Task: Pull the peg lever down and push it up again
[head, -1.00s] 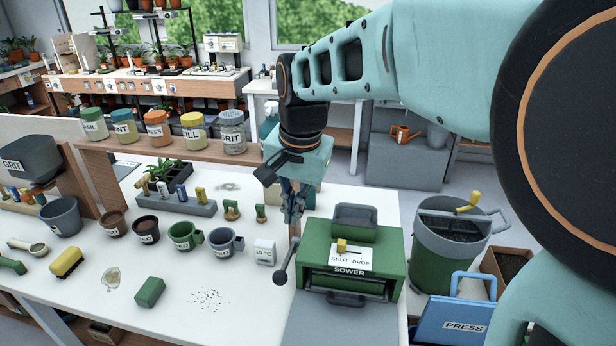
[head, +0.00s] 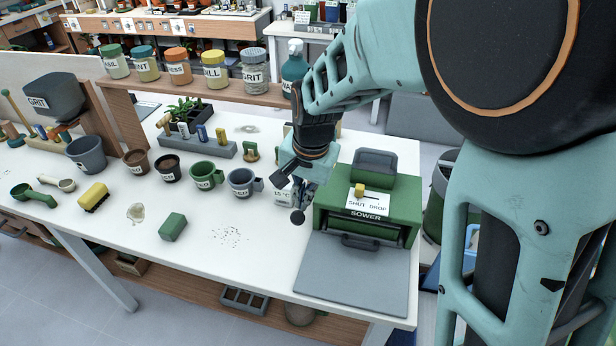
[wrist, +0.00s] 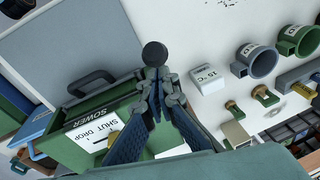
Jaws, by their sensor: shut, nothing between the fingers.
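The green sower (head: 330,213) stands on the white table, with a dark grey tray in front. The peg lever, a dark rod with a round ball knob (head: 297,216), is at its left side. In the wrist view the ball (wrist: 154,53) shows just beyond my fingertips. My gripper (head: 298,200) is over the sower's left side, pointing down. In the wrist view my gripper (wrist: 157,78) is shut with nothing held, its tips close to the knob. I cannot tell whether they touch. The lever's rod is mostly hidden behind the fingers.
A yellow knob (head: 359,189) sits by the SHUT DROP label on the sower. A white 15 °C block (wrist: 207,78), a grey mug (head: 241,182) and a green mug (head: 206,175) stand to the left.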

